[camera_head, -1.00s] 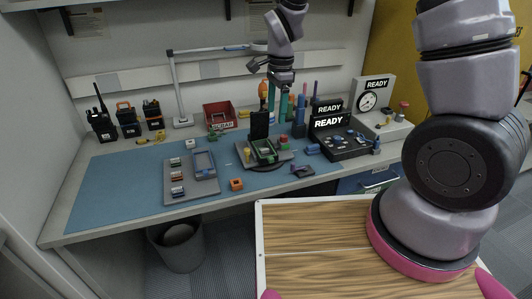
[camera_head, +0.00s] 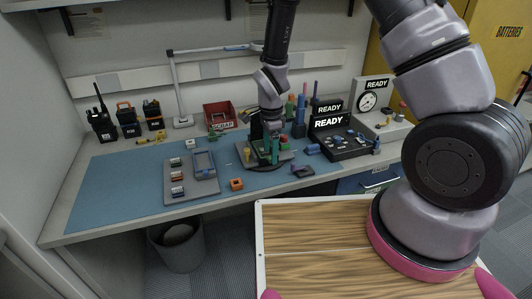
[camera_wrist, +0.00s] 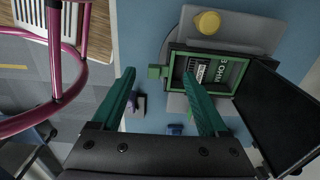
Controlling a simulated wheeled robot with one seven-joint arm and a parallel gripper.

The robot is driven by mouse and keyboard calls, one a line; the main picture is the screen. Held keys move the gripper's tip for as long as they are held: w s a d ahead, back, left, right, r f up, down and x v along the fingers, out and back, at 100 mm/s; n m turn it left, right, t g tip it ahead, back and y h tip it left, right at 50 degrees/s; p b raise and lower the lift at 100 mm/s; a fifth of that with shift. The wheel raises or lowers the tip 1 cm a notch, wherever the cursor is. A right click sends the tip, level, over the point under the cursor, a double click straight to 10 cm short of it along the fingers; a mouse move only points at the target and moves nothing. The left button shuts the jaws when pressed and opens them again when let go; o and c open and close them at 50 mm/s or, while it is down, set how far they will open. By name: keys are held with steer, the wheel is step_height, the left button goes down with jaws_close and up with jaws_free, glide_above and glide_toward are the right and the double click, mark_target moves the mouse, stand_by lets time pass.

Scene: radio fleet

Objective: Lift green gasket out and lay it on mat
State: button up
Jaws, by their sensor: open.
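The green gasket shows in the wrist view as a green rim with a small tab (camera_wrist: 157,72) on its left side. It is seated in an opened radio case (camera_wrist: 214,46) on a grey stand, with its black lid swung open to the right. My gripper (camera_wrist: 159,76) is open, and its two green fingers point down at the case. The tab appears between the fingertips; I cannot tell whether they touch it. In the head view my gripper (camera_head: 268,158) stands over the case and hides most of it. The blue mat (camera_head: 120,185) covers the bench.
A grey tray (camera_head: 205,189) with small parts lies left of the stand, an orange block (camera_head: 236,184) in front. A black parts box (camera_head: 350,151) stands right, a red scrap bin (camera_head: 219,115) behind. The mat's left part is clear.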

steer(key=shift+f, duration=0.55)
jaws_close()
steer(key=shift+s+r, duration=0.3)
steer(key=shift+r, duration=0.1)
steer(key=s+d+r, duration=0.2)
steer(key=s+r, duration=0.1)
steer(key=s, duration=0.3)
steer(key=s+d+r, duration=0.1)
steer(key=s+r, duration=0.3)
steer(key=s, duration=0.2)
steer(key=shift+s+d+r, duration=0.15)
steer(key=shift+s+d, duration=0.25)
steer(key=shift+r, duration=0.1)
